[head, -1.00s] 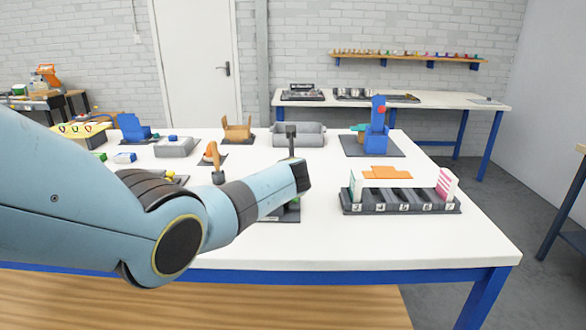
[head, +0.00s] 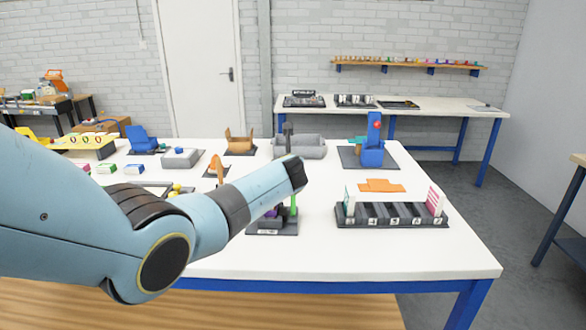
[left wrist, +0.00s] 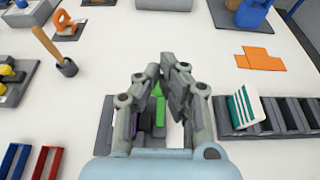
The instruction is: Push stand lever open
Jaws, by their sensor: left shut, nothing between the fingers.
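The small dark stand (head: 272,229) sits at the front middle of the white table, partly behind my left arm. It carries purple pieces and a green upright piece (head: 294,200). A slim dark upright (head: 288,143) shows above my wrist; I cannot tell whether it belongs to the stand. In the left wrist view the stand's base (left wrist: 104,125) lies under my left gripper (left wrist: 160,70), and the green piece (left wrist: 159,110) shows between its linkages. The gripper is shut and empty, pointing over the stand; contact cannot be told. The right gripper is out of view.
A dark slotted rack (head: 390,218) with upright cards stands to the right, an orange flat piece (head: 381,185) behind it. A blue fixture (head: 371,155) and a grey bin (head: 304,147) stand farther back. Bare tabletop lies between stand and rack.

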